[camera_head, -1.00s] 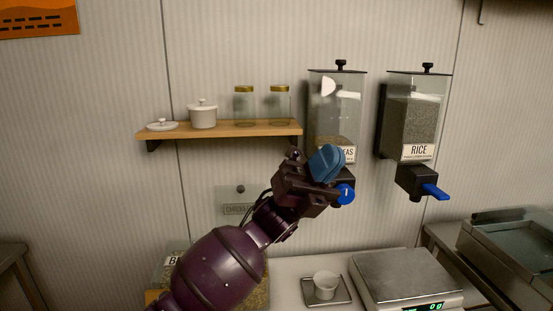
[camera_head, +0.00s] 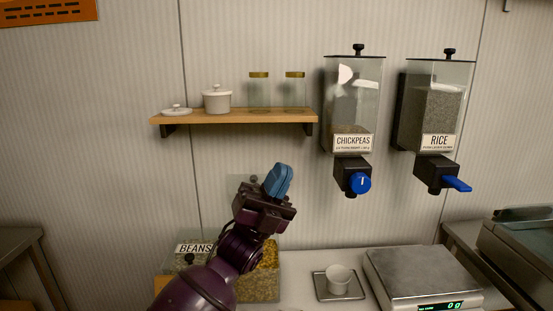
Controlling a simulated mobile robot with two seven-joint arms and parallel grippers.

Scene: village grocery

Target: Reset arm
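My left arm comes in from the lower left in the head view. Its gripper (camera_head: 277,184) points up in front of the wall, below the shelf and left of the chickpeas dispenser. The blue fingertips appear close together, but from this angle I cannot tell whether they are fully shut. I see no object between them. The gripper is apart from the dispenser's blue knob (camera_head: 361,183). My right gripper is out of view.
The chickpeas dispenser (camera_head: 353,100) and rice dispenser (camera_head: 437,105) hang on the wall. A wooden shelf (camera_head: 235,117) holds a pot and jars. Below are a beans bin (camera_head: 262,284), a white cup (camera_head: 339,279) on a small tray and a scale (camera_head: 424,275) reading 0 g.

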